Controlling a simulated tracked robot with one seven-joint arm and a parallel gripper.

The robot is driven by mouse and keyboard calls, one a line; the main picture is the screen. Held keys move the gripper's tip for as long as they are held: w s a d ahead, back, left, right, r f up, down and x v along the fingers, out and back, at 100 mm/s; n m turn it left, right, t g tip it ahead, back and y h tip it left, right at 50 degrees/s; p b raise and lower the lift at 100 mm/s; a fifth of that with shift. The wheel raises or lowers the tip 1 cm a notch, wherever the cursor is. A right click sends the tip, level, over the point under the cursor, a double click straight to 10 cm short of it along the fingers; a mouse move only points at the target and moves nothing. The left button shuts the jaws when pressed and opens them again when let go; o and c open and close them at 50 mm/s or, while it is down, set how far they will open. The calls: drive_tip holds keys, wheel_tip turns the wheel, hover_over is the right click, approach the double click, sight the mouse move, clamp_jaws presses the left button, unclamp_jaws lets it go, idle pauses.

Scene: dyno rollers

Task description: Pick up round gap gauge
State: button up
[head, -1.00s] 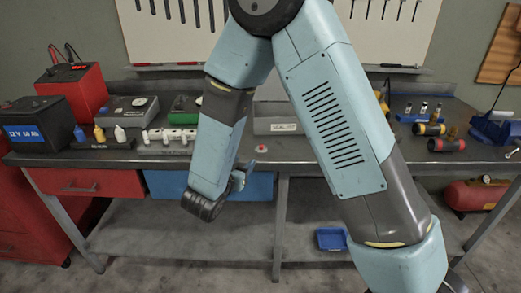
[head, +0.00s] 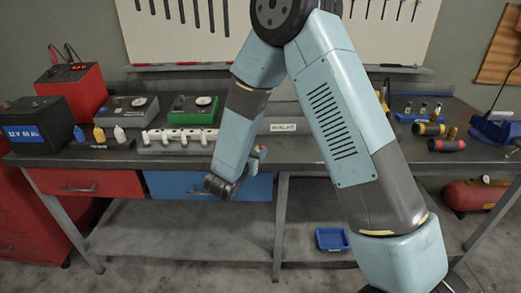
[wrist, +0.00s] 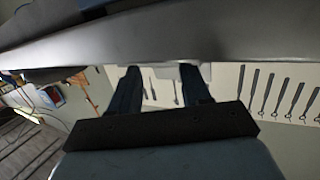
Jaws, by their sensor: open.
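I cannot make out the round gap gauge for certain. A small red-topped item (head: 263,148) stands near the bench's front edge in the head view, partly hidden by my gripper and too small to identify. My gripper (head: 256,158) is at the front edge of the bench, beside that item in the picture.
The workbench (head: 100,155) holds a white multi-post rack (head: 180,140), a green gauge box (head: 194,108), a grey dial box (head: 126,110) and a labelled box (head: 284,127) partly behind my arm. Dark cylindrical tools (head: 447,145) lie right. A blue bin (head: 332,240) sits on the lower shelf.

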sight(260, 146)
drive_tip(key=shift+x, duration=2)
drive_tip(key=shift+r, duration=0.15)
clamp_jaws()
